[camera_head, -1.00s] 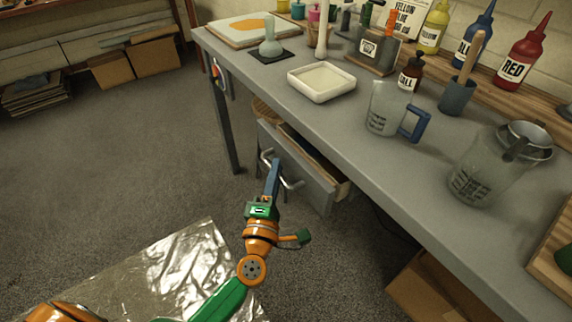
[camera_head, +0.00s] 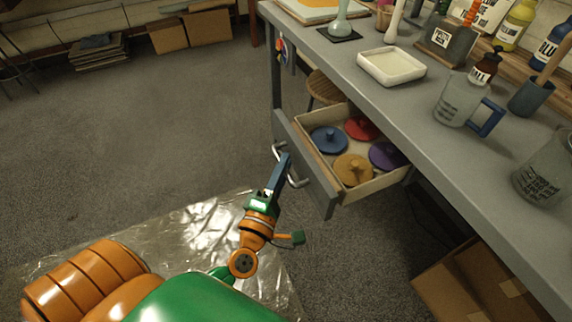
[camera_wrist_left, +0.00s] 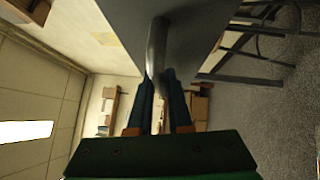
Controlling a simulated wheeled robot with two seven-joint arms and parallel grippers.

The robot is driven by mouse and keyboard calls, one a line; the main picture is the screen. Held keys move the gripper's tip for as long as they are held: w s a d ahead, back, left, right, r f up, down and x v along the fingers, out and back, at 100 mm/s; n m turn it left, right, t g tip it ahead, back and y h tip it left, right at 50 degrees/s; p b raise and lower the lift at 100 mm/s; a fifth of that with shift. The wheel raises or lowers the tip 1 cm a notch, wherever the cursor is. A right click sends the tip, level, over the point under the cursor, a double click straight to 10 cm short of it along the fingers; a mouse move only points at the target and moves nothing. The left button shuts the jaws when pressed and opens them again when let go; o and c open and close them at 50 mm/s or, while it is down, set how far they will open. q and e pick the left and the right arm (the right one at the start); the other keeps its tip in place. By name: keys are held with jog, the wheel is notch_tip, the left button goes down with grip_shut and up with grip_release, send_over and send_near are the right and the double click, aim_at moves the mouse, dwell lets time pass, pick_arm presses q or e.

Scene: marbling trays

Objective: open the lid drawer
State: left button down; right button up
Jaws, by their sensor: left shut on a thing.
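The lid drawer (camera_head: 318,188) under the grey workbench is pulled well out. Inside lie a blue lid (camera_head: 328,140), a red lid (camera_head: 361,128), a yellow lid (camera_head: 353,169) and a purple lid (camera_head: 387,155). My left gripper (camera_head: 284,166) is shut on the bar handle (camera_head: 296,182) at the drawer front. In the left wrist view the metal handle (camera_wrist_left: 156,48) runs between the two blue fingers (camera_wrist_left: 160,88). The fingers hide part of the handle in the head view. My right gripper is not in view.
The workbench (camera_head: 400,110) holds a white tray (camera_head: 391,67), a measuring jug (camera_head: 462,100) and paint bottles. Cardboard boxes (camera_head: 480,285) stand under it at right. Clear plastic sheeting (camera_head: 190,240) covers the floor below my arm. The floor at left is open.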

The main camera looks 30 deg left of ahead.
pick_arm(q)
jog(key=shift+a+r, duration=0.1)
jog(key=shift+r, duration=0.1)
jog(key=c, duration=1.2)
grip_release()
jog(key=shift+o, duration=0.4)
jog(key=shift+a+f, duration=0.1)
jog(key=shift+s+f, duration=0.2)
jog(key=shift+s, duration=0.05)
jog(key=s+d+b, duration=0.1)
jog(key=s, duration=0.5)
jog(key=shift+s+f+b, duration=0.2)
jog(key=shift+f+b, duration=0.1)
